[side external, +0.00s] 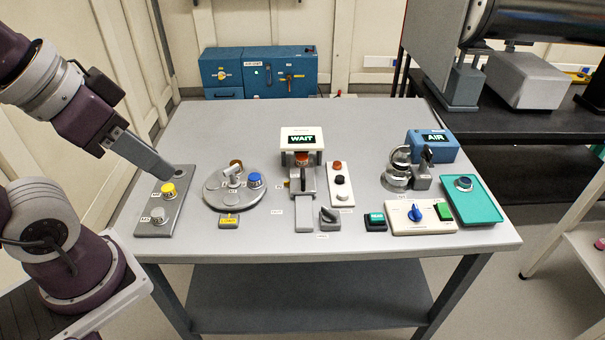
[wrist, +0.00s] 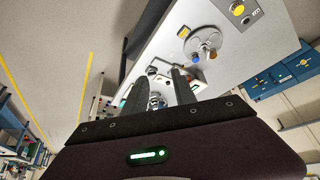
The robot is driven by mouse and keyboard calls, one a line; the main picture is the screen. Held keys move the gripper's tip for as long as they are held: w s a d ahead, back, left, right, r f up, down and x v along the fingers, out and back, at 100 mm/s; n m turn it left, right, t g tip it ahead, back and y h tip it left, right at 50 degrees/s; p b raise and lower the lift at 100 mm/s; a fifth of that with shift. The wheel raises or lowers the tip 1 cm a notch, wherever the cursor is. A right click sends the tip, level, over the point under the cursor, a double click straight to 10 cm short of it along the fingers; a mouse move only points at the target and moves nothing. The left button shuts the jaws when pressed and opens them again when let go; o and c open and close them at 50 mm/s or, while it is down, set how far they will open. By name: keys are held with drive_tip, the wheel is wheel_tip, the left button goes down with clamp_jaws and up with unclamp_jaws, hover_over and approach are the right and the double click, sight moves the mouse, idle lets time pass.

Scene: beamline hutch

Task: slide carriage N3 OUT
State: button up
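A grey slide unit, which I take to be carriage N3, stands mid-table. Its carriage (side external: 308,182) carries an orange-brown capped piece (side external: 302,159) at the back, under a white box with a lit "WAIT" sign (side external: 301,139). A bare light-grey track (side external: 304,214) runs from it toward the table's front. Its small labels are too small to read. My gripper (side external: 181,172) is above the grey plate at the table's left, well away from the carriage. In the wrist view my gripper (wrist: 157,76) has its two fingers apart with nothing held.
Left of the carriage are a grey plate with a yellow-capped piece (side external: 168,189) and a round turntable (side external: 234,198). Right of it are a white strip (side external: 340,186), a grey lever block (side external: 328,219), a blue-knob panel (side external: 421,217) and a teal tray (side external: 470,202). The front table edge is clear.

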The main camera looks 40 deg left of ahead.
drive_tip(key=w+r+n+g, duration=0.1)
drive_tip(key=w+n, duration=0.2)
drive_tip(key=w, duration=0.9)
drive_tip(key=n+g+h, duration=0.2)
drive_tip(key=n+g, duration=0.1)
drive_tip(key=n, duration=0.3)
hover_over(303, 172)
drive_tip(key=s, duration=0.2)
drive_tip(key=s+a+f+x, duration=0.1)
drive_tip(key=s+a+x, duration=0.15)
drive_tip(key=x, duration=1.35)
drive_tip(key=f, duration=0.3)
drive_tip(key=w+f, duration=0.1)
drive_tip(key=f, duration=0.2)
drive_tip(key=w+f, duration=0.1)
drive_tip(key=f, duration=0.2)
drive_tip(key=shift+a, duration=0.35)
drive_tip(key=shift+c, duration=0.4)
clamp_jaws()
